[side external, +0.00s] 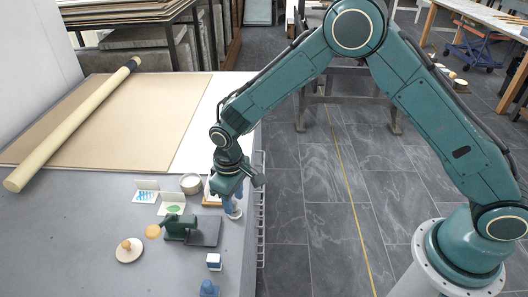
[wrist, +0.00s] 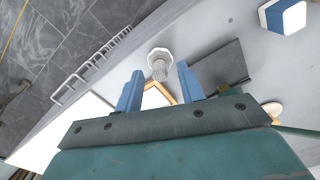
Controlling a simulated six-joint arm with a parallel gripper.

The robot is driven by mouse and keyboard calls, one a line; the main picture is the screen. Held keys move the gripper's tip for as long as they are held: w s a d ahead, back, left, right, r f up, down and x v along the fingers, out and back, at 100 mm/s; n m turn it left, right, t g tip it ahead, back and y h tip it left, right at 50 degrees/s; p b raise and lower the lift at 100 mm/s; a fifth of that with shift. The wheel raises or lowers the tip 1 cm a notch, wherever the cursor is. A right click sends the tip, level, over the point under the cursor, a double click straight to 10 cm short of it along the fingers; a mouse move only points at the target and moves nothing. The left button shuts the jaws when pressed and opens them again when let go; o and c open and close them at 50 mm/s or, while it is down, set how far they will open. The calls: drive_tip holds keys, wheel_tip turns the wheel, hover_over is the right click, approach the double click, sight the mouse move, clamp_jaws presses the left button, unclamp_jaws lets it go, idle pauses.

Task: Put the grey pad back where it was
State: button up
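The grey pad (side external: 205,232) is a flat dark grey square lying on the grey table, against the right side of a dark green block-like thing (side external: 180,228). In the wrist view the pad (wrist: 222,65) lies to the right of my fingers. My gripper (side external: 236,206) points down near the table's right edge, beyond the pad. In the wrist view my gripper (wrist: 160,88) has its two blue fingers apart. A pale faceted piece with a ribbed grey stem (wrist: 160,62) shows just past the gap between them. I cannot tell whether the fingers touch it.
A small wooden-edged frame (side external: 211,198) stands beside my gripper. A wire rack (side external: 260,200) runs along the table edge. The front left is clear.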

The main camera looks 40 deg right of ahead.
sight(234, 202)
wheel_tip(234, 202, up, 11)
idle(0.5)
idle(0.5)
drive_tip(key=s+d+r+m+t, duration=0.1)
drive_tip(key=s+d+r, duration=0.5)
drive_tip(key=r, duration=0.2)
drive_tip(key=s+d+r+m+t, duration=0.1)
drive_tip(key=s+d+r+t, duration=0.1)
drive_tip(key=s+d+r, duration=0.5)
drive_tip(key=s+d+r+m+t, duration=0.1)
drive_tip(key=s+d, duration=0.2)
drive_tip(key=s, duration=0.4)
drive_tip(key=s+d+r+m+t, duration=0.1)
drive_tip(key=s+d, duration=0.2)
drive_tip(key=s, duration=0.5)
drive_tip(key=shift+d+r+m+t, duration=0.2)
drive_tip(key=shift+d+m+t, duration=0.05)
drive_tip(key=shift+m+t, duration=0.05)
